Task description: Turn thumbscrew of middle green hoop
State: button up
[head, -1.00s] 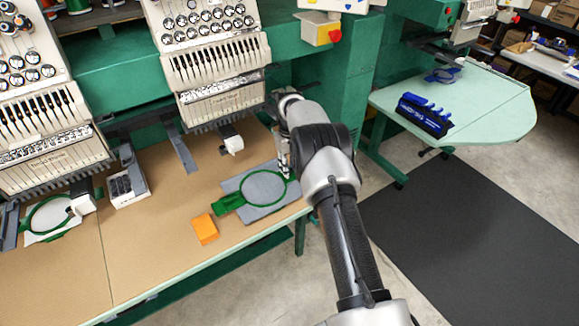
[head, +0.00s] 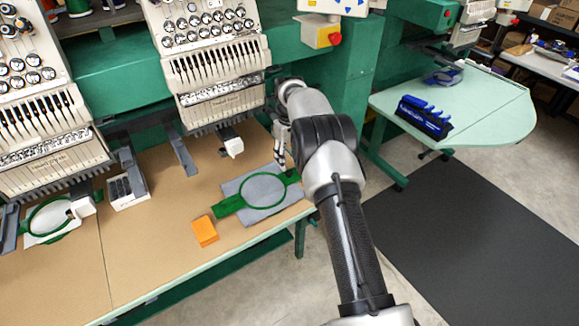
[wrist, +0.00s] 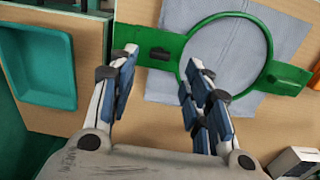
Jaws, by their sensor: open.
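The green hoop (head: 243,203) lies on a grey cloth (head: 232,187) on the tan table, with green tabs at both ends. In the wrist view the hoop (wrist: 272,50) rings the cloth (wrist: 225,45). Its near tab carries a small black piece (wrist: 159,53), which looks like the thumbscrew. My gripper (head: 281,152) is above the hoop's far right tab. In the wrist view my gripper (wrist: 160,75) is open and empty, its fingers on either side of the black piece and apart from it. Height above the tab is hard to judge.
An orange block (head: 204,231) lies left of the hoop. A second green hoop (head: 50,215) lies at far left. A teal tray (wrist: 37,65) shows in the wrist view. The embroidery head (head: 215,75) stands behind the hoop. A black-and-white box (head: 127,188) stands left.

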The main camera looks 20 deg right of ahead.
notch_tip(320, 180, up, 6)
jog(key=shift+r, duration=0.25)
dwell(0.4)
notch_tip(320, 180, up, 6)
jog(key=r, duration=0.1)
send_over(290, 172)
jog(key=s+a, duration=0.1)
jog(key=a, duration=0.1)
jog(key=s+a+r+t, duration=0.1)
jog(key=s+a+r, duration=0.1)
jog(key=s+r, duration=0.4)
jog(key=s+a+r+m+t, duration=0.1)
jog(key=s+a+r, duration=0.3)
jog(key=s+r, duration=0.7)
jog(key=s+a+f+t, duration=0.1)
jog(key=s+f, duration=0.2)
jog(key=s, duration=1)
jog(key=s+a+f+m+t, duration=0.1)
jog(key=s+a+f, duration=0.1)
jog(key=s, duration=1)
jog(key=shift+s+a+f+t, duration=0.2)
jog(key=shift+s+f+t, duration=0.15)
jog(key=shift+f, duration=0.45)
